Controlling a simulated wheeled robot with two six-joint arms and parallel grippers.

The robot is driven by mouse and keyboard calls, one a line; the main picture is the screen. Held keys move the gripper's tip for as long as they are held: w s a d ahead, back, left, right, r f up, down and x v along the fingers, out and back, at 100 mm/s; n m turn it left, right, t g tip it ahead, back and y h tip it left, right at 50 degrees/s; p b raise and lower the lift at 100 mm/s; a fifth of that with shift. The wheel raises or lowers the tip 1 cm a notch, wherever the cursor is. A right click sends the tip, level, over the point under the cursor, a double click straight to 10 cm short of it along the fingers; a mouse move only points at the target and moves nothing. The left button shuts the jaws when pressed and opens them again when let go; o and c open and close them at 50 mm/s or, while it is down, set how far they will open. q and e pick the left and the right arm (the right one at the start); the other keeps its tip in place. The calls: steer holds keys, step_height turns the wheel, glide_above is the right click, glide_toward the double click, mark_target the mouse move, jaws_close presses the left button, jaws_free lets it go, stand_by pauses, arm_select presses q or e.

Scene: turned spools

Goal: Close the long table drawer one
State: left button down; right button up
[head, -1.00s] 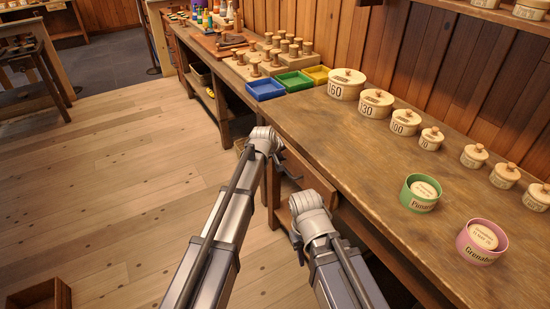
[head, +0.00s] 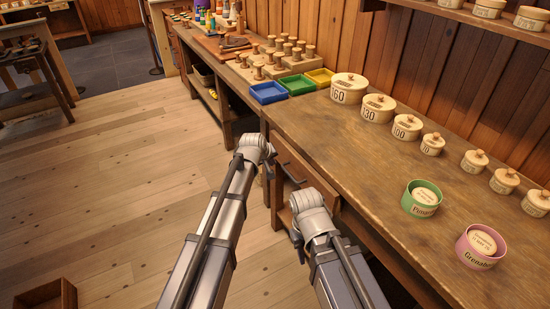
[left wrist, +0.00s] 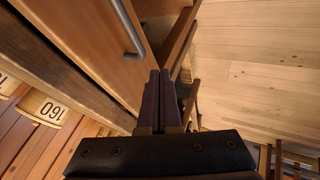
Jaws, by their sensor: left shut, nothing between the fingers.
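The long table (head: 345,150) runs along the right side of the head view. A wooden drawer front (head: 312,182) shows under its near edge, partly hidden by my arms. In the left wrist view the drawer front (left wrist: 88,40) fills the upper left, with a grey bar handle (left wrist: 126,32). The drawer front looks about flush with the table, but I cannot tell if a small gap is left. My left gripper (left wrist: 160,74) is shut and empty, its tips just beside the handle's end and apart from it. My right gripper (head: 297,240) is mostly hidden by its own arm below the table edge.
Lidded round boxes (head: 348,88), a green tub (head: 421,198) and a pink tub (head: 481,246) stand on the table. Blue (head: 268,93), green and yellow trays and several spools sit farther back. The floor (head: 110,190) to the left is clear, except for a wooden crate (head: 47,297).

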arm_select(q)
steer(key=p+v, duration=0.4)
steer(key=v, duration=0.3)
steer(key=n+t+h+b, duration=0.3)
steer(key=n+h+b, duration=1.3)
steer(key=b, duration=1.2)
glide_toward(311, 187)
steer(key=w+d+n+y, duration=0.1)
steer(key=d, duration=0.1)
steer(key=w+d+r+n+y, duration=0.1)
steer(key=d, duration=0.1)
steer(key=d+r+n+y, duration=0.1)
steer(key=d, duration=0.1)
steer(key=shift+w+r, duration=0.2)
steer(key=shift+w, duration=0.2)
